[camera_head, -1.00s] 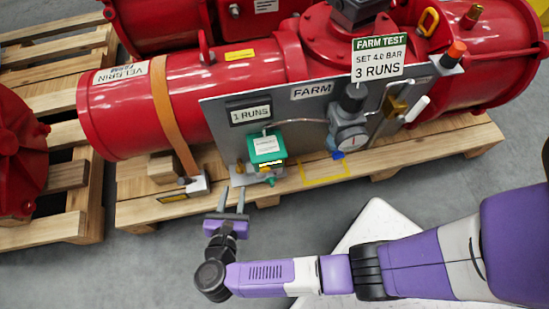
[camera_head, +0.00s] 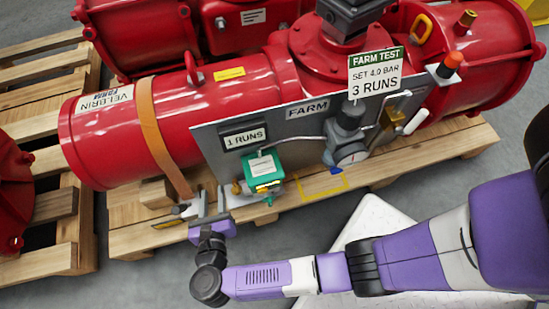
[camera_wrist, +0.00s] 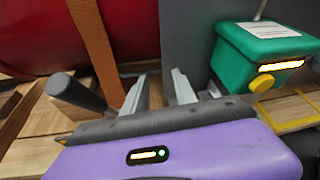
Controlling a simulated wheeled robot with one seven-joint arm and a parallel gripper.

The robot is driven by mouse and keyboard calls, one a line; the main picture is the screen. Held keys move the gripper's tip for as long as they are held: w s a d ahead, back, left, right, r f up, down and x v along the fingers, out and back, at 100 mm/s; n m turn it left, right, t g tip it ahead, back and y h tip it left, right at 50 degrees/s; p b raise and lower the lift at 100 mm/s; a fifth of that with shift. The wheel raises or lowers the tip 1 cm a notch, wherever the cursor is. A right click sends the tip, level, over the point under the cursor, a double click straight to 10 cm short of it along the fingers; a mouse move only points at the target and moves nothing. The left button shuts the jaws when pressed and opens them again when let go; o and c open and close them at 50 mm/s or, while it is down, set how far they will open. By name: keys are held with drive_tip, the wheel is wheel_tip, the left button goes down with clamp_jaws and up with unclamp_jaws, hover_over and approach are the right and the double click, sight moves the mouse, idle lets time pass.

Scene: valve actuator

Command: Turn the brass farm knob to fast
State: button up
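A small round brass-yellow knob (camera_wrist: 262,82) shows on the front of the green box (camera_wrist: 265,50) in the wrist view. In the head view a brass-coloured part (camera_head: 237,188) sits at the left of the same green box (camera_head: 264,168); I cannot tell whether it is that knob. No position marking on the knob is readable. My gripper (camera_head: 212,198) is open and empty, low to the left of the green box. In the wrist view its two grey fingers (camera_wrist: 158,92) are apart, with nothing between them, left of the knob and not touching it.
A grey panel (camera_head: 215,165) labelled FARM stands before the red actuator (camera_head: 120,135). A gauge regulator (camera_head: 347,140) and a second brass part (camera_head: 388,116) are at right. A dark cylindrical handle (camera_wrist: 75,92) is close to the left finger. The wooden pallet (camera_head: 400,165) lies below.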

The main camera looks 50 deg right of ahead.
wheel_tip(320, 180, up, 17)
drive_tip(key=a+n+t+y, duration=0.3)
drive_tip(key=n+t+y, duration=0.5)
drive_tip(key=n, duration=1)
drive_tip(key=s+d+r+n+y, duration=0.2)
drive_tip(key=s+d+n, duration=0.1)
drive_tip(key=s+n, duration=0.6)
drive_tip(key=s+d+r+n+g+y+b, duration=0.1)
drive_tip(key=s+d+n, duration=0.3)
drive_tip(key=s+n, duration=0.5)
drive_tip(key=shift+s+r+n+y, duration=0.25)
drive_tip(key=shift+r+n+y, duration=0.4)
drive_tip(key=shift+n, duration=2.55)
drive_tip(key=shift+d+r, duration=0.1)
drive_tip(key=shift+r, duration=0.05)
